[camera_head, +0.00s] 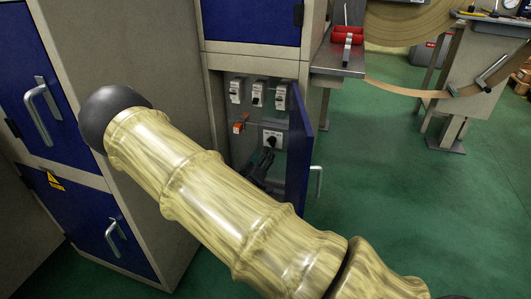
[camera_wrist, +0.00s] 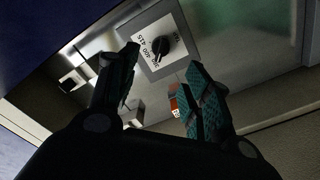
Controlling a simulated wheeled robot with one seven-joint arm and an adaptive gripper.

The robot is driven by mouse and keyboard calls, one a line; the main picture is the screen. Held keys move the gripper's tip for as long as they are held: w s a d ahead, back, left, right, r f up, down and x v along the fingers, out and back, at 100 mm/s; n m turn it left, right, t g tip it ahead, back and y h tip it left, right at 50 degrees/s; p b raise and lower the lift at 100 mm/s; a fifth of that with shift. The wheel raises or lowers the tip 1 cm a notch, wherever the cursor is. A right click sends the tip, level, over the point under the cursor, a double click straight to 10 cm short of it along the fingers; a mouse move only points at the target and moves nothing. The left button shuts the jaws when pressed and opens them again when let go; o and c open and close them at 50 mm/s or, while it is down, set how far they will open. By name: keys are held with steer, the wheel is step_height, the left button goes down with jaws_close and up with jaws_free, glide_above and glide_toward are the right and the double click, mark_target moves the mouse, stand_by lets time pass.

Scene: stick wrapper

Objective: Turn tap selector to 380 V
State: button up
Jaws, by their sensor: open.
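The tap selector is a small black knob (camera_wrist: 160,46) on a white plate (camera_wrist: 144,38), inside an open cabinet. The plate carries voltage labels, with 400 and 415 legible on the left; I cannot tell which mark the knob points to. In the head view the selector plate (camera_head: 268,132) shows just above my gripper (camera_head: 262,166). In the wrist view my gripper (camera_wrist: 162,66) is open, its two teal-padded fingers apart. The knob lies ahead of the gap between the fingertips, with nothing gripped. Contact with the knob is not visible.
Several white switches (camera_head: 258,94) line the cabinet's upper back, and an orange-red part (camera_head: 238,125) sits left of the selector. The blue cabinet door (camera_head: 299,160) stands open on the right, close to my arm. Green floor (camera_head: 400,210) is clear to the right.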

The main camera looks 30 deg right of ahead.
steer(key=shift+v, duration=1.15)
steer(key=shift+f, duration=0.15)
